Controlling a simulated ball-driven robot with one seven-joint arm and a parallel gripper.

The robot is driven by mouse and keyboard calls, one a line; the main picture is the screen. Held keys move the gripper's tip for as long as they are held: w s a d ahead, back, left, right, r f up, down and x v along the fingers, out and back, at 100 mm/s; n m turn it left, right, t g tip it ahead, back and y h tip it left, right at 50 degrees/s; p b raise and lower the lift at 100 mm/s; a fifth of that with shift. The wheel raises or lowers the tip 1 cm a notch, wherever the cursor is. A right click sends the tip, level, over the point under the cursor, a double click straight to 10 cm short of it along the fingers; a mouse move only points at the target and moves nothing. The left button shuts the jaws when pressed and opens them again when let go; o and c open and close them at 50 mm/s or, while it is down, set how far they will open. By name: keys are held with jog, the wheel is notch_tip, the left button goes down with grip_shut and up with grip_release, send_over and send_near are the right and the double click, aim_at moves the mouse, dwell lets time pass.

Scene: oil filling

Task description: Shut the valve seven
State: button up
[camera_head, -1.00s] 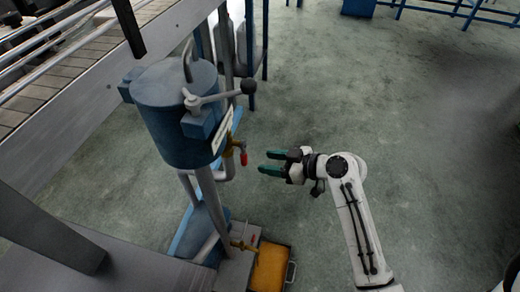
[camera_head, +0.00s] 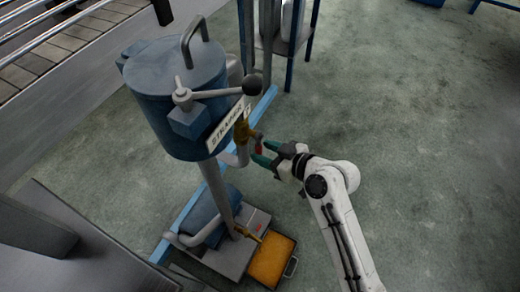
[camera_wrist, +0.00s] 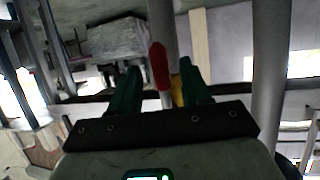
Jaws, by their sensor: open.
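A brass valve (camera_head: 243,131) with a red handle (camera_head: 258,147) sits on the side of the blue strainer tank. No number can be read on it. My gripper (camera_head: 260,151) is open, with its green fingers at the red handle. In the wrist view, the red handle (camera_wrist: 158,65) stands upright between my two fingers (camera_wrist: 160,72), with gaps on both sides. Part of the brass body (camera_wrist: 177,88) shows beside the right finger. I cannot tell how deep the handle is between the fingers.
The blue tank (camera_head: 180,95) carries a lever with a black ball (camera_head: 252,84) above my gripper. A yellow tray (camera_head: 271,262) and a small brass tap (camera_head: 246,233) are below. Blue frame legs (camera_head: 310,35) stand behind. The floor (camera_head: 420,170) to the right is clear.

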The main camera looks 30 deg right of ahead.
jog(key=shift+x, duration=1.45)
grip_shut()
